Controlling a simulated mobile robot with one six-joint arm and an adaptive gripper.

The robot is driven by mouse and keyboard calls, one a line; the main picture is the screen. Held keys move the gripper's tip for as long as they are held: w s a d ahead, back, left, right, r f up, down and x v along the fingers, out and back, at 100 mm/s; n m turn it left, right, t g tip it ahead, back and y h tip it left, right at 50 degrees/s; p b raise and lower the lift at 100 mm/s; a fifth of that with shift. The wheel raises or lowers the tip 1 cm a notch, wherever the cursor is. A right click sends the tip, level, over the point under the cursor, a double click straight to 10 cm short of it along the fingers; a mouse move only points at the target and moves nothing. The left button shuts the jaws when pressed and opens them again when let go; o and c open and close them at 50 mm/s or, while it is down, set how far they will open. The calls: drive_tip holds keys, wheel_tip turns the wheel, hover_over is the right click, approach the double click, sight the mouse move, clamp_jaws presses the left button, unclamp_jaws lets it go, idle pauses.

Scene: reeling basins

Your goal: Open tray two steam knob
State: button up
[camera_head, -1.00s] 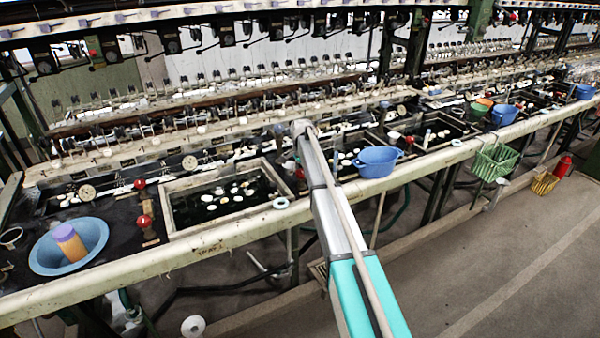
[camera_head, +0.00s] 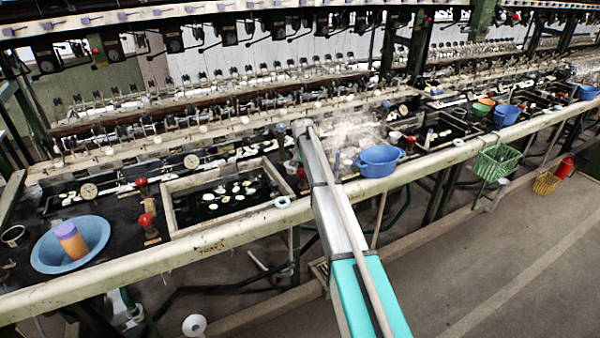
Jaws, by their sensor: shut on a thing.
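My arm reaches up from the bottom centre to a grey joint over the basin line. My gripper and whatever it touches are hidden behind this arm. The near basin tray (camera_head: 172,213), with white cocoons in dark water, lies left of the arm. Another tray area lies right of the arm, mostly covered by it and by a blue bowl. White steam or spray (camera_head: 352,130) spreads over that area. A small red knob (camera_head: 301,172) shows just left of the arm.
A blue bowl (camera_head: 379,161) sits on the front ledge right of my arm. A wide blue basin (camera_head: 70,245) holding an orange cup stands at left. A green basket (camera_head: 496,162) hangs from the ledge. The floor (camera_head: 490,260) at right is clear.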

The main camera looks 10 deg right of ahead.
drive_tip(key=n, duration=0.6)
drive_tip(key=shift+w+d, duration=0.25)
drive_tip(key=n, duration=0.6)
drive_tip(key=shift+a, duration=0.2)
drive_tip(key=o, duration=1)
drive_tip(key=shift+a, duration=0.1)
drive_tip(key=shift+o, duration=0.8)
drive_tip(key=shift+s, duration=0.1)
